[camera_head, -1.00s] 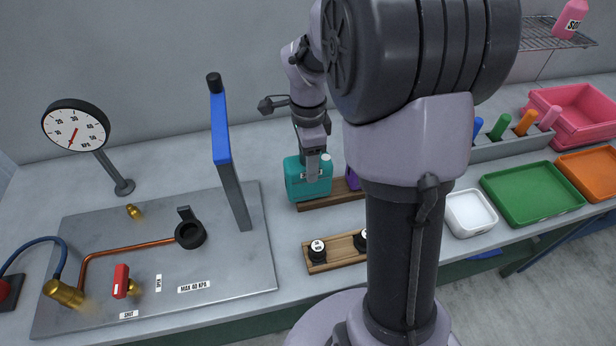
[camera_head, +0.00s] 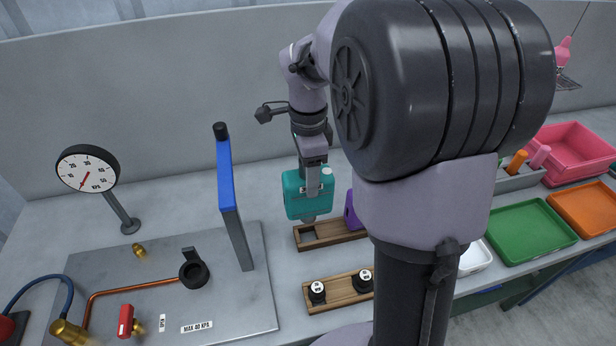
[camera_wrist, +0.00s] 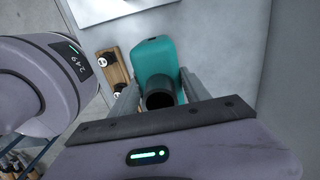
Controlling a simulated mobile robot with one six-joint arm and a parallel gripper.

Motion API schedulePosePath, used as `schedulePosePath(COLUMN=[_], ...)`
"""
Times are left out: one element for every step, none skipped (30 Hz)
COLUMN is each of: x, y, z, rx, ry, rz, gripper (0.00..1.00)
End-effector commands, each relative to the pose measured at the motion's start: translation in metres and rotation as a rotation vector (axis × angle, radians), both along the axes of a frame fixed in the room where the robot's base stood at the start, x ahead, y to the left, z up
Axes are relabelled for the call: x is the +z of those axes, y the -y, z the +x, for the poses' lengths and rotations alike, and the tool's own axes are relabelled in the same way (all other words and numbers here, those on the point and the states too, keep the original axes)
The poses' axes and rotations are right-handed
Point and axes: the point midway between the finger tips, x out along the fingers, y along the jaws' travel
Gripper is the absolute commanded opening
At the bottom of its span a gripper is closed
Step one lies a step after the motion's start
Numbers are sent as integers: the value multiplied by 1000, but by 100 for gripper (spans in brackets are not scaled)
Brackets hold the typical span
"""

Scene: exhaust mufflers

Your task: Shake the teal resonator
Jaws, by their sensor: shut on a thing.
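The teal resonator (camera_head: 306,207) is a boxy teal body with a pale stub on top and another stub below. My gripper (camera_head: 313,187) is shut on it and holds it upright in the air, just above the wooden rack (camera_head: 314,238), whose left slot shows empty. In the wrist view the teal resonator (camera_wrist: 154,60) lies beyond the fingers, with a dark round pipe (camera_wrist: 160,95) between the fingers of my gripper (camera_wrist: 163,88). A purple resonator (camera_head: 351,212) stands in the rack to the right, partly hidden by my arm.
A second wooden rack (camera_head: 342,298) in front holds black parts with white labels. Green (camera_head: 527,238) and orange (camera_head: 590,207) trays lie right.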

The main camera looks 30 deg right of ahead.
Motion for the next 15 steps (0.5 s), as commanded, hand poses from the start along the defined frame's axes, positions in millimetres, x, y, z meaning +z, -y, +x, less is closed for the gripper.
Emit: schedulePosePath(x=[0,0,0,0,0,0,0,0,0,0,0,2,5,10,20], y=[0,0,0,0,0,0,0,0,0,0,0,0,0,0,0], z=[0,0,0,0,0,0,0,0,0,0,0,0,0,0,0], rx=[0,0,0,0,0,0,0,0,0,0,0,0,0,0,0], ry=[1,1,2,2,2,2,2,2,2,2,2,2,2,2,2], rz=[0,0,-1,-1,-1,-1,-1,-1,-1,-1,-1,-1,-1,-1,-1], gripper=[50,45,37,31,25,17,11,5,0,0,0,0,0,0,0])
